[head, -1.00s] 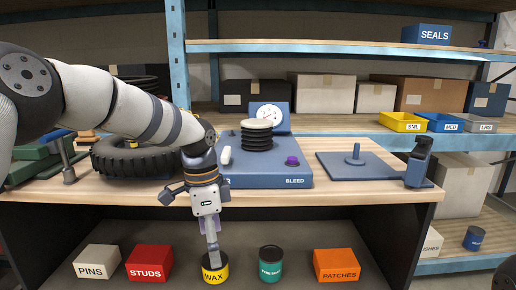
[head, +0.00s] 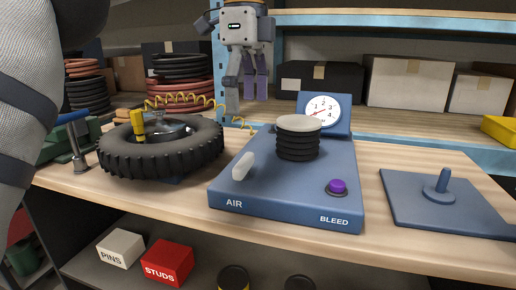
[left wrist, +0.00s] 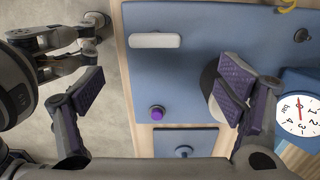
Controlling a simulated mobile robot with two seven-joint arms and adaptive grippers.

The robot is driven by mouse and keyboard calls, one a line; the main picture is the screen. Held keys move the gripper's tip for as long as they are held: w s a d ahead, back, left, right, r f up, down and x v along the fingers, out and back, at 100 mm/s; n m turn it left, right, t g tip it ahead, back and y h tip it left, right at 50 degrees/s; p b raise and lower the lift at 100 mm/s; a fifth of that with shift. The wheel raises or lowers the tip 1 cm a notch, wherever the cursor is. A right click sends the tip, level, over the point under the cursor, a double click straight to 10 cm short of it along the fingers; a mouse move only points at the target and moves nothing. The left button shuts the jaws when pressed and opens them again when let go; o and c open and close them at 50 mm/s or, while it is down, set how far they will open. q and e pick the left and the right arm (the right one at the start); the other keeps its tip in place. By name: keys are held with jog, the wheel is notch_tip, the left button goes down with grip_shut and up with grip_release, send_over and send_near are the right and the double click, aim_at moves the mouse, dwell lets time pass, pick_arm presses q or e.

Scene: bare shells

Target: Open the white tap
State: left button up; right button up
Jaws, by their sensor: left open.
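The white tap (head: 243,166) is a short white lever on the left of the blue panel marked AIR and BLEED (head: 285,212). It also shows in the left wrist view (left wrist: 155,40), lying level near the top. My left gripper (head: 246,98) is raised above the back of the panel, pointing down, open and apart from the tap. In the left wrist view its fingers (left wrist: 165,88) are spread wide over the panel, with nothing between them. What looks like my right gripper (left wrist: 75,50) is at the left of that view, off the panel; its jaw state is unclear.
A black bellows with a pale top (head: 298,138) and a dial gauge (head: 322,112) stand behind the tap. A purple button (head: 337,187) is at its right. A tyre (head: 160,150) with a yellow coiled hose lies left. A blue plate with a peg (head: 440,205) lies right.

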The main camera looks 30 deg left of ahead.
aim_at(244, 159)
pick_arm(q)
jog(key=f, duration=0.1)
jog(key=s+f, duration=0.1)
jog(key=f, duration=0.1)
jog(key=shift+s+f+p, duration=0.2)
jog(key=shift+s+p, duration=0.1)
jog(key=shift+s, duration=0.1)
jog(key=f, duration=0.4)
jog(key=w+f, duration=0.1)
jog(key=f, duration=0.2)
jog(key=shift+p, duration=0.3)
pick_arm(e)
jog(key=shift+w+r+t, duration=0.4)
jog(key=shift+w+r, duration=0.25)
jog(key=shift+r, duration=0.25)
pick_arm(q)
jog(key=c, duration=1.1)
